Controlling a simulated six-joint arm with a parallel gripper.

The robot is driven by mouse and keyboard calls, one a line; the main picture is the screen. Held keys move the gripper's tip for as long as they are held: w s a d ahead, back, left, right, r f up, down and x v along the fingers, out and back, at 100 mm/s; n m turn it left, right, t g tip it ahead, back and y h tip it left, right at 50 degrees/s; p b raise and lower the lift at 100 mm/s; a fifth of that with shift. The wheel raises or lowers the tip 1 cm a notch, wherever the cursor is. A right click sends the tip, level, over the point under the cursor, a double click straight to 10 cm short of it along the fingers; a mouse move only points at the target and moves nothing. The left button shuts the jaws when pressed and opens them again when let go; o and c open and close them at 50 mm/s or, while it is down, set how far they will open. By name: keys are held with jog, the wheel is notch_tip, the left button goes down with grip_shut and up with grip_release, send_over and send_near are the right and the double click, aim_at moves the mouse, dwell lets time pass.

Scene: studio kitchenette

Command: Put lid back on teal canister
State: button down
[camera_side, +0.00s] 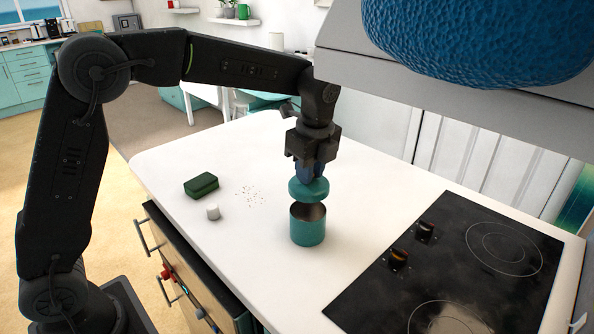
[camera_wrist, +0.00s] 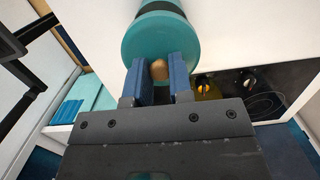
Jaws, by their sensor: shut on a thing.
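The teal canister (camera_side: 307,229) stands upright on the white counter with its dark inside showing at the open top. My gripper (camera_side: 311,174) points down above it and is shut on the teal lid (camera_side: 309,190). The lid hangs just above the canister's rim, roughly over the opening, with a small gap between them. In the wrist view the blue fingers of my gripper (camera_wrist: 161,78) close on the lid's tan knob (camera_wrist: 159,70). The teal lid (camera_wrist: 140,45) fills the top middle there, with the canister (camera_wrist: 158,7) partly visible behind it.
A black cooktop (camera_side: 465,270) with two knobs lies to the right. A large blue object (camera_side: 480,40) hangs at upper right.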

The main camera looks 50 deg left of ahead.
jog(key=shift+f, duration=3)
jog(key=shift+f, duration=0.15)
jog(key=shift+c, duration=2.4)
grip_release()
jog(key=shift+r, duration=3.55)
grip_shut()
